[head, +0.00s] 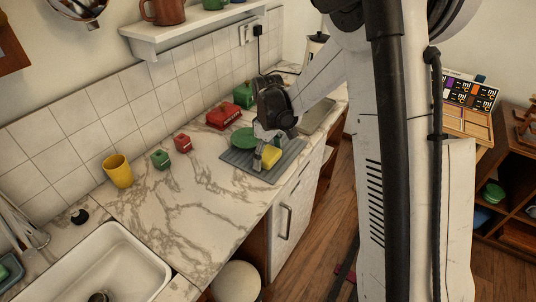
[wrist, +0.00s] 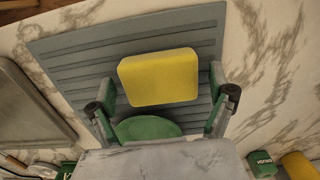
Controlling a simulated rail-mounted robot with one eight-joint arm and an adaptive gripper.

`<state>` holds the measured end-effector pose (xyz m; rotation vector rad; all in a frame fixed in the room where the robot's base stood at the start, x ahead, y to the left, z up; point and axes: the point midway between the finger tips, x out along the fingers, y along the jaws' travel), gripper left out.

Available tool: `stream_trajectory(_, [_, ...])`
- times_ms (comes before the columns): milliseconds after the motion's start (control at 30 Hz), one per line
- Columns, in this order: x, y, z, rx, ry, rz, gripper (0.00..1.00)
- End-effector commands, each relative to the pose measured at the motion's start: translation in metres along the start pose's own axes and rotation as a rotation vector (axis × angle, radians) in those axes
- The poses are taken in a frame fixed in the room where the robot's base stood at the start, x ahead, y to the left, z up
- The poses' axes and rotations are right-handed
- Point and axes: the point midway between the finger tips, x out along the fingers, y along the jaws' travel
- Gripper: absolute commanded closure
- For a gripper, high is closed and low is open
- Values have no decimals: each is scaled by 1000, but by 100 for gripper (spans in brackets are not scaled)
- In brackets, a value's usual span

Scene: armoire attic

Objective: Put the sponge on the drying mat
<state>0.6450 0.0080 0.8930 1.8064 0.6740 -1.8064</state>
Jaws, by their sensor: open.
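The yellow sponge (head: 271,156) appears to lie on the grey ribbed drying mat (head: 237,160). In the wrist view the sponge (wrist: 158,77) sits over the ribs of the mat (wrist: 75,62), inside the mat's edges. My gripper (head: 263,163) is low over the mat. Its fingers are apart in the wrist view (wrist: 160,83), one on each side of the sponge, with a visible gap on both sides. The gripper hides part of the sponge in the head view.
A green round dish (head: 242,138) lies on the mat beside the sponge. Red and green boxes (head: 223,115) stand behind it. A small red can (head: 182,143), a green can (head: 160,159) and a yellow cup (head: 118,170) stand left. The sink (head: 150,268) is front left; the front marble is clear.

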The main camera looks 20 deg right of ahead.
Motion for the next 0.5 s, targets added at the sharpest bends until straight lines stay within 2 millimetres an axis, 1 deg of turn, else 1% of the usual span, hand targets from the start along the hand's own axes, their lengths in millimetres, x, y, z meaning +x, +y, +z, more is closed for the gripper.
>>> stream_trajectory(67, [-4,0,0,0,0,0,12])
stream_trajectory(167, [-16,0,0,0,0,0,12])
stream_trajectory(500, [-83,0,0,0,0,0,12])
